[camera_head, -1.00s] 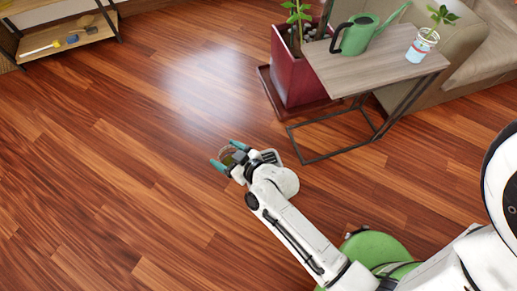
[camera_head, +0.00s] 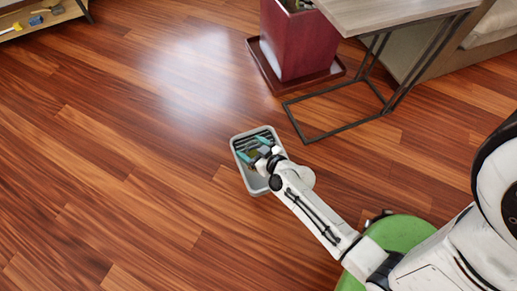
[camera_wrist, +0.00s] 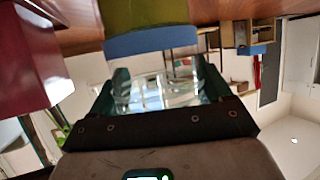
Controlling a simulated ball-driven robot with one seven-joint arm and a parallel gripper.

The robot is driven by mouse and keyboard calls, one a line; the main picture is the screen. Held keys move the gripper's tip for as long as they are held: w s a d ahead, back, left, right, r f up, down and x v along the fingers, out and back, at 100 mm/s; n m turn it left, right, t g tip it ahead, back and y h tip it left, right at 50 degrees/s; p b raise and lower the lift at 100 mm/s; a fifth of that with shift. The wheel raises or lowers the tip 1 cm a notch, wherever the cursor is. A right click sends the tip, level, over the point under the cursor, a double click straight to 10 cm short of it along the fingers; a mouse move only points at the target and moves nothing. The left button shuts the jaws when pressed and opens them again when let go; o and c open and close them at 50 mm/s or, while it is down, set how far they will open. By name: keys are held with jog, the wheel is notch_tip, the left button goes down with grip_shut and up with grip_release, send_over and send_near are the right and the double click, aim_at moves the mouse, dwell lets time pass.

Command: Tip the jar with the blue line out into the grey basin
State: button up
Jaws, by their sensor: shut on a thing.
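My gripper (camera_head: 252,148) is shut on the jar with the blue line, low over the floor at the picture's middle. The grey basin (camera_head: 236,142), a rectangular tub with dark slats inside, lies beneath it on the floor. In the wrist view the jar (camera_wrist: 150,42) is between my fingers: clear glass nearest the palm, then a blue band, then an olive-green part cut off by the top edge. The room is upside down in that view, with the floor at the top. I cannot tell the jar's exact tilt or whether anything is running out.
A dark red planter (camera_head: 285,45) on a tray stands beyond the basin. A side table (camera_head: 385,12) with a thin black metal frame is right of it, beside a sofa (camera_head: 490,25). A low shelf (camera_head: 40,22) is at top left. The wood floor left of the basin is clear.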

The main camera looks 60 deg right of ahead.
jog(key=shift+m+h, duration=0.3)
jog(key=shift+h, duration=0.1)
jog(key=f+b, duration=0.1)
jog(key=f, duration=0.1)
jog(key=d+f+b, duration=0.1)
jog(key=f, duration=0.1)
jog(key=s+d+f+b, duration=0.1)
jog(key=f, duration=0.1)
jog(key=shift+d+f+b, duration=0.15)
jog(key=shift+d+b, duration=0.1)
jog(key=shift+b, duration=0.1)
jog(key=m+y+p, duration=0.1)
jog(key=f+m+g+y, duration=0.1)
jog(key=shift+f+m+y+p, duration=0.3)
jog(key=shift+p, duration=0.05)
jog(key=shift+w+d+f+m+y, duration=0.1)
jog(key=shift+d+f+m+y, duration=0.05)
jog(key=shift+f+m+y, duration=0.45)
jog(key=shift+d+f+m+y, duration=0.1)
jog(key=shift+f+m+y, duration=0.45)
jog(key=shift+m+y, duration=0.05)
jog(key=shift+w+d+f+m+y+b, duration=0.1)
jog(key=shift+d+f+m+y+b, duration=0.4)
jog(key=shift+m+y+b, duration=0.85)
jog(key=shift+s+d+f+m+y+b, duration=0.1)
jog(key=shift+d+f+m+y+b, duration=0.15)
jog(key=shift+f+m+y+b, duration=0.8)
jog(key=shift+w+d+f+m+y+b, duration=0.1)
jog(key=shift+d+f+m+y+b, duration=0.25)
jog(key=shift+m+y+b, duration=1.3)
